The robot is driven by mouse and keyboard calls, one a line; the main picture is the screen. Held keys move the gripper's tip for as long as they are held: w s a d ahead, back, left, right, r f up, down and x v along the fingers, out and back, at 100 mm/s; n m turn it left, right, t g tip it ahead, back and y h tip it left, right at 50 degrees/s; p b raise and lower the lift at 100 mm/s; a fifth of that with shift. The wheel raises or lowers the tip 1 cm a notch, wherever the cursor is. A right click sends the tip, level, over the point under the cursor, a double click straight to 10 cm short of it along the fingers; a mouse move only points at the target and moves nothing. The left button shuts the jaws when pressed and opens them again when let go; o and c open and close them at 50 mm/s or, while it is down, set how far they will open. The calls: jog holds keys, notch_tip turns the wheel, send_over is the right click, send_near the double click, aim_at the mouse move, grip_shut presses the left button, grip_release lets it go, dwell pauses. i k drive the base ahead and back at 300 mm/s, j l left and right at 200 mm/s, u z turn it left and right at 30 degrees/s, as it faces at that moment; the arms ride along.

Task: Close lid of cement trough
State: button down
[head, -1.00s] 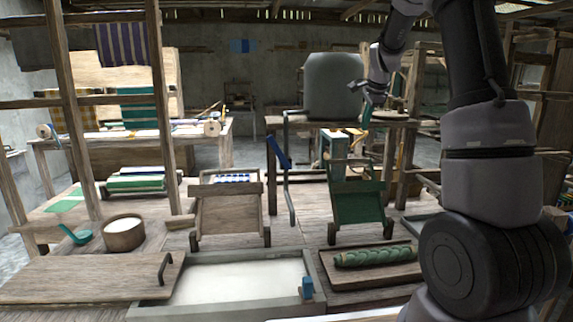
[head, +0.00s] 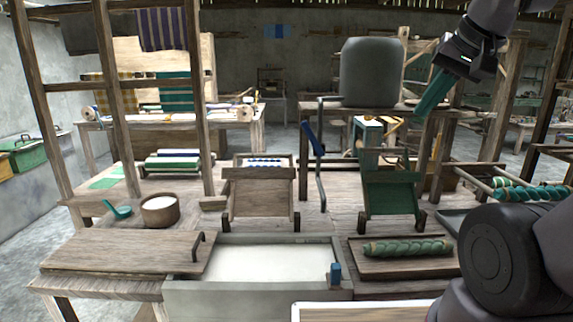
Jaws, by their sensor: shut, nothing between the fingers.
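The trough (head: 250,292) is a grey open box at the front of the wooden table, with a pale smooth fill showing inside. A flat wooden lid (head: 120,252) lies to its left, off the opening, with its right edge by the trough's left end. A dark handle (head: 197,246) stands near the lid's right edge. My gripper (head: 452,66) is at the upper right, high above and well away from the lid and trough. It is shut and empty. A green strip shows just below it; I cannot tell whether they touch.
A blue block (head: 335,274) sits at the trough's right end. To the right is a wooden tray (head: 375,268) with a green braided roll (head: 408,249). A bowl of white stuff (head: 160,210) and a teal ladle (head: 121,211) stand behind the lid. Wooden posts rise at left.

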aim_at(131, 251)
jog(key=l+u, duration=0.1)
jog(key=u, duration=1.45)
jog(key=i+j+u, duration=0.15)
jog(key=i, duration=0.2)
jog(key=i+j+u, duration=0.15)
jog(key=i, duration=0.2)
